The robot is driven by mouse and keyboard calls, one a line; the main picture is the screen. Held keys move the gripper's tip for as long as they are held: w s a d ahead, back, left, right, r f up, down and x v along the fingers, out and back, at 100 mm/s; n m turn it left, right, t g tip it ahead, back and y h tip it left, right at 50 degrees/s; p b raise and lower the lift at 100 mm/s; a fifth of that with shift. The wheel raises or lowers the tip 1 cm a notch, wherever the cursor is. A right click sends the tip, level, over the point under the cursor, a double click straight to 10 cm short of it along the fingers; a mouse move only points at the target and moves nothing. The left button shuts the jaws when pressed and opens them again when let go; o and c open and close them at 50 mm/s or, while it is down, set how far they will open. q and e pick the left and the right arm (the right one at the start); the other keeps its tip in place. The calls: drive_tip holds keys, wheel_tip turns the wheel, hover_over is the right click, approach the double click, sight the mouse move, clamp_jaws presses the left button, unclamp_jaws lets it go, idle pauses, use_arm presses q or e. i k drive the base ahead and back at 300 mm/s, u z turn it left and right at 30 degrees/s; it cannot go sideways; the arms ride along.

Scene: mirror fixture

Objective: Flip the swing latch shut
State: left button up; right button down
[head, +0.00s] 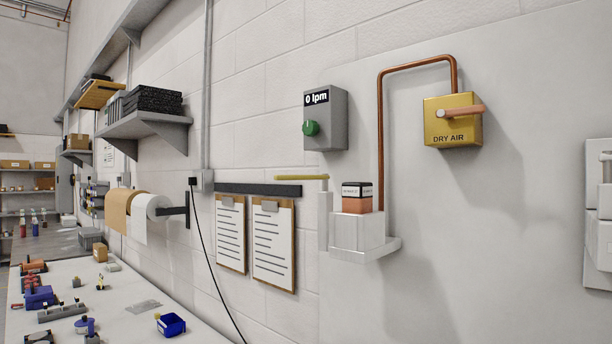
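A thin yellow bar (301,177), which looks like the swing latch, sits on top of a pale upright post (323,222). It points left, away from the white block fixture (358,233) beside the post. A small block (357,204) with a copper-coloured lower part, a black top and a white label sits on the fixture. The bar does not lie over this block. Neither of my grippers is in view.
A yellow DRY AIR box (453,120) with a protruding copper-coloured handle and a copper pipe (381,140) are above right. A grey 0 lpm box (326,118) hangs above. Clipboards (273,243) hang to the left. A cluttered bench (120,315) is lower left.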

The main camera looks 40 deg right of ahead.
sight(325, 178)
drive_tip(key=z, duration=0.35)
drive_tip(key=i, duration=0.95)
drive_tip(key=u, duration=0.35)
